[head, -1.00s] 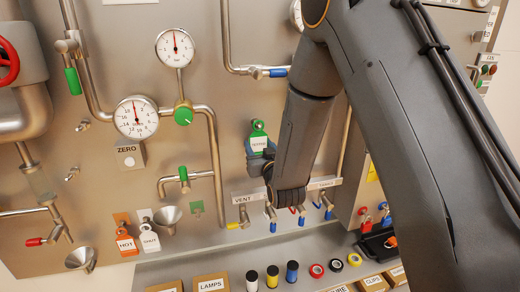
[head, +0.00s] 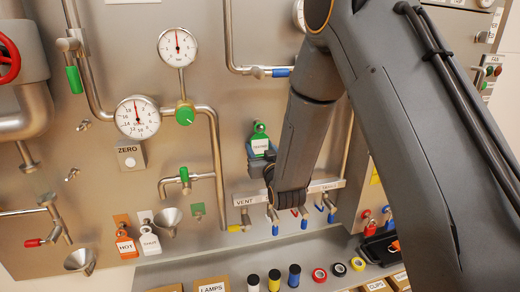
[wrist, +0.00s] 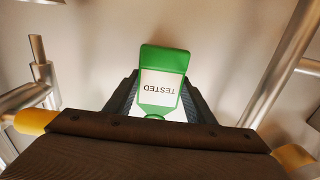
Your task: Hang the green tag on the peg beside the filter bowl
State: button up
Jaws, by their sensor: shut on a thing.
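My gripper (head: 258,163) is shut on the green tag (head: 260,143) and holds it in front of the panel, right of the vertical pipe. In the wrist view the tag (wrist: 165,60) sits between the fingers, its white label reading TESTED upside down. Its narrow neck points toward the gripper base there. The tag is well to the right of this peg.
A second bare peg (head: 83,126) is higher up. My arm covers the right side.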

jog(key=o, duration=1.1)
jog(key=shift+s, duration=0.1)
jog(key=b+v, duration=0.2)
jog(key=v, duration=0.5)
jog(key=s+d+f+m+g+h, duration=0.2)
jog(key=s+d+f+g+h, duration=0.2)
jog(key=s+d+f+g, duration=0.55)
jog(key=s+d+g, duration=0.3)
jog(key=s+d, duration=0.1)
jog(key=s, duration=0.5)
jog(key=s+d+m+g+h, duration=0.1)
jog(key=s+d+g, duration=0.3)
jog(key=s, duration=0.6)
jog(key=shift+d+f, duration=0.15)
jog(key=shift+d, duration=0.55)
